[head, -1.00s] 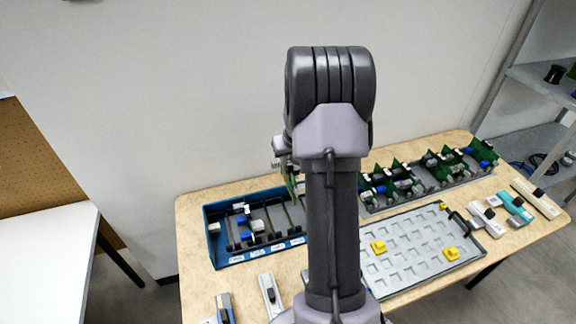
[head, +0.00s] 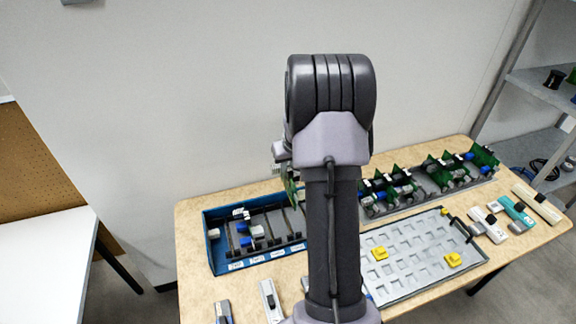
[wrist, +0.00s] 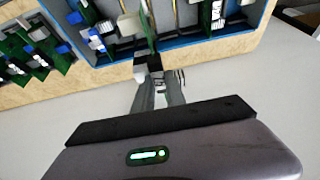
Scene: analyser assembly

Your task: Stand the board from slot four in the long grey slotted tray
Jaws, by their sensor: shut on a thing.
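My gripper (wrist: 158,88) is shut on a green board (wrist: 150,32), seen nearly edge-on in the wrist view. In the head view the board (head: 291,190) hangs upright, partly hidden behind my arm. It is over or near the right part of a blue slotted box (head: 211,257) with white labels along its front; I cannot tell whether it is clear of the slots. The long grey slotted tray (head: 430,194) lies at the back right with several green boards standing in it. My arm hides its left end.
Several small tools, including a teal one (head: 513,212), lie at the right. Two more (head: 270,300) lie at the front left. A wall rises behind the table.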

